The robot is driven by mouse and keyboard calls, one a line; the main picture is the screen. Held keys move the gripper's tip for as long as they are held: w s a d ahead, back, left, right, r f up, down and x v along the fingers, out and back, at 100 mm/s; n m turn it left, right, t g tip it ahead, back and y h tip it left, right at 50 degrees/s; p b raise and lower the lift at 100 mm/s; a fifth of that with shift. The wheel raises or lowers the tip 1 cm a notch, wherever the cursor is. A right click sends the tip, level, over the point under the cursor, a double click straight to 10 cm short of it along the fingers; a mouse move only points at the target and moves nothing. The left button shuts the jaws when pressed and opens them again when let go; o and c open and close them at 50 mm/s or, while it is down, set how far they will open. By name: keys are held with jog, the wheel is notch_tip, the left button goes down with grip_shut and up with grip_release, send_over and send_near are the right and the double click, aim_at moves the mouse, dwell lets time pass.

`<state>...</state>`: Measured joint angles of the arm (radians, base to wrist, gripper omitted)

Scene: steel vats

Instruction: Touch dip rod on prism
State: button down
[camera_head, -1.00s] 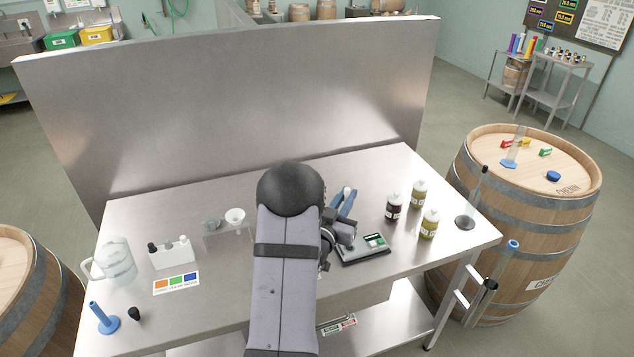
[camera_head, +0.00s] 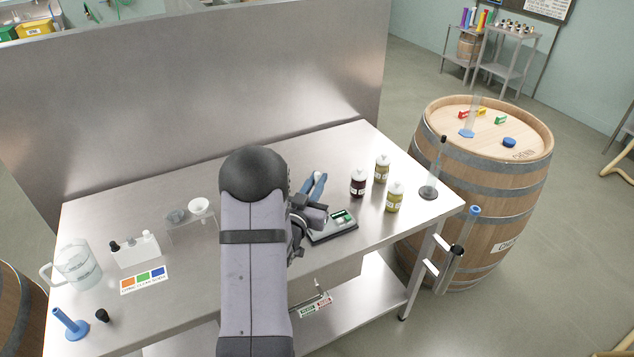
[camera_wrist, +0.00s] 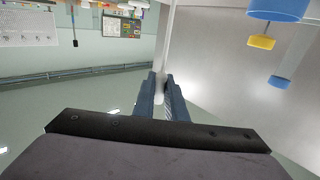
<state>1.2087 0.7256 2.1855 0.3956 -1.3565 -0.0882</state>
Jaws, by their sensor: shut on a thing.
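My gripper (camera_head: 314,186) has blue fingers and is above the bench, just behind a small grey device with a green display (camera_head: 332,225). In the wrist view the fingers (camera_wrist: 167,88) are shut on a thin, pale, see-through rod (camera_wrist: 169,42), which looks like the dip rod. The rod runs up out of the picture between the fingertips. In the head view the rod is too small to make out clearly. The device looks like the one with the prism, but I cannot make the prism out. My arm and wrist cover part of that area. No contact between rod and device shows.
Several small bottles (camera_head: 358,183) stand right of the device. A dark-based stand with a tall rod (camera_head: 428,192) is near the right edge. A small rack with a white funnel (camera_head: 199,206), a white block (camera_head: 135,251) and a jug (camera_head: 77,265) are left. A steel panel (camera_head: 200,90) rises behind.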

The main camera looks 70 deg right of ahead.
jog(key=shift+f+b, duration=1.45)
jog(key=shift+f, duration=0.05)
jog(key=shift+f+b, duration=0.75)
dwell(0.7)
jog(key=shift+r, duration=0.15)
dwell(0.3)
jog(key=shift+r+p, duration=1.8)
jog(key=shift+r, duration=1.05)
jog(key=shift+w, duration=0.1)
